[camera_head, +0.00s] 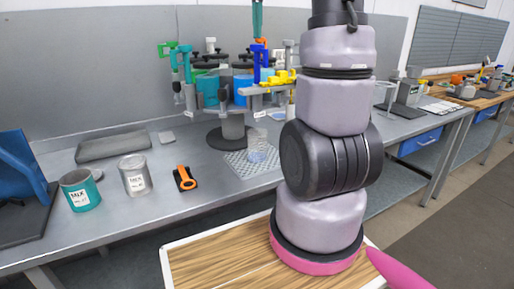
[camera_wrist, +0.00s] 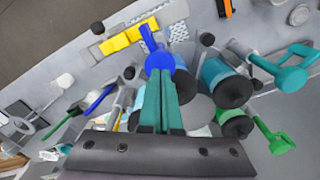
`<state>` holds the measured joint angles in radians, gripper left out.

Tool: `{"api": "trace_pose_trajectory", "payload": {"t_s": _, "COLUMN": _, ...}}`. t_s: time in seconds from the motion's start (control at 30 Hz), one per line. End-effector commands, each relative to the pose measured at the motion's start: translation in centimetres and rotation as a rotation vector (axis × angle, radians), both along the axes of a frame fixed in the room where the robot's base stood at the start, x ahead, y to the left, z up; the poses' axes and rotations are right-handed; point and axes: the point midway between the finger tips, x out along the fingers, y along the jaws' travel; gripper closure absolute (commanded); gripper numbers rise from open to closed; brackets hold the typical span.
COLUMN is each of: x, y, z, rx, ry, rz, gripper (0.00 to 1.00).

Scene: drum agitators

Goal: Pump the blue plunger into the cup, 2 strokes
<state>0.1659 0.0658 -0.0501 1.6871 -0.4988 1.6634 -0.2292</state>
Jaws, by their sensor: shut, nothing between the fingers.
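The blue plunger (camera_head: 260,56) stands upright on the grey drum rack at the back of the bench. In the wrist view its blue head (camera_wrist: 158,60) shows just beyond my fingertips. My gripper (camera_head: 257,18) has teal fingers, shut and empty, pointing down above the plunger. The fingers also show in the wrist view (camera_wrist: 160,82). I cannot tell whether they touch the blue head. A clear cup (camera_head: 257,150) stands on a patterned mat (camera_head: 238,166) in front of the rack, below the plunger. I cannot tell the cup's contents.
A yellow plunger (camera_head: 280,79) sits just right of the blue one. Teal and green pumps and drums (camera_head: 207,92) crowd the rack to its left. A teal can (camera_head: 79,192), a grey can (camera_head: 135,178) and an orange-black tool (camera_head: 184,178) stand on the bench at left.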

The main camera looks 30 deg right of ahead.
Motion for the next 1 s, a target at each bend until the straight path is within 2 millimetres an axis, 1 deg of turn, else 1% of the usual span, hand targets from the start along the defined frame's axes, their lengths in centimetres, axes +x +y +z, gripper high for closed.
{"api": "trace_pose_trajectory", "payload": {"t_s": 0.23, "x": 0.0, "y": 0.0, "z": -0.4, "rx": 0.0, "ry": 0.001, "rz": 0.0, "gripper": 1.0}}
{"api": "trace_pose_trajectory", "payload": {"t_s": 1.0, "x": 0.0, "y": 0.0, "z": -3.5, "rx": 0.001, "ry": 0.002, "rz": -0.001, "gripper": 1.0}}
